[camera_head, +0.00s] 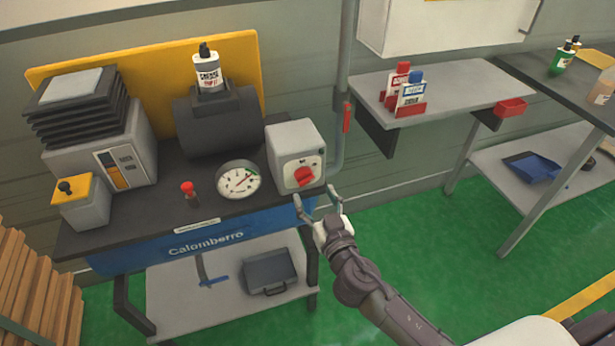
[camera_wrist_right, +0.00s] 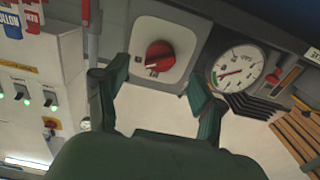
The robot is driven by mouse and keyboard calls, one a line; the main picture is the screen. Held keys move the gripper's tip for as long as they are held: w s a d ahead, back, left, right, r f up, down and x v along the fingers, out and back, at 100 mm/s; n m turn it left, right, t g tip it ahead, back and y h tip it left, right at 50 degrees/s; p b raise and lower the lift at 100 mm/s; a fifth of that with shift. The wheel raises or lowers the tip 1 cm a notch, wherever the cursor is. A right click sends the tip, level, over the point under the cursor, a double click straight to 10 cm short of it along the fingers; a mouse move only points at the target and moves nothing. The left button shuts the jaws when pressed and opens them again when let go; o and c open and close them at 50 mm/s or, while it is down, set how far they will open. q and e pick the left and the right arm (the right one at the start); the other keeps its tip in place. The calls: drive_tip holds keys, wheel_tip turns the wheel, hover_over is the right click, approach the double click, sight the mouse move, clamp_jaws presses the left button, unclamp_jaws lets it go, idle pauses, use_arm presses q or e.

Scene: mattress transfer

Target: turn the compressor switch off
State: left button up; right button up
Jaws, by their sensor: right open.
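The compressor switch is a red rotary knob (camera_head: 304,177) on the front of a grey box (camera_head: 291,137) at the right end of the compressor bench. The knob also shows in the right wrist view (camera_wrist_right: 159,56), above and between the fingers. My right gripper (camera_head: 319,197) is open and empty, just in front of and slightly below the switch box. In the right wrist view the two green fingers (camera_wrist_right: 155,92) stand apart with the knob beyond their tips; no contact is visible. My left gripper is not in view.
A pressure gauge (camera_head: 238,180) and a small red-topped valve (camera_head: 188,189) stand left of the switch box. A grey pipe with a red handle (camera_head: 346,117) runs behind it. A wall shelf (camera_head: 450,98) with bottles is at the right. Green floor (camera_head: 420,225) is clear.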

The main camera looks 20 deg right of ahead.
sight(308, 182)
drive_tip(key=w+p, duration=0.1)
drive_tip(key=w, duration=0.4)
drive_tip(key=shift+w+a, duration=0.15)
drive_tip(key=shift+w, duration=0.1)
drive_tip(key=c, duration=1.1)
drive_tip(key=shift+c, duration=0.2)
drive_tip(key=shift+n, duration=0.3)
drive_tip(key=n+b, duration=0.1)
drive_tip(key=n, duration=0.4)
drive_tip(key=shift+n, duration=0.3)
drive_tip(key=n, duration=0.5)
drive_tip(key=shift+n, duration=0.3)
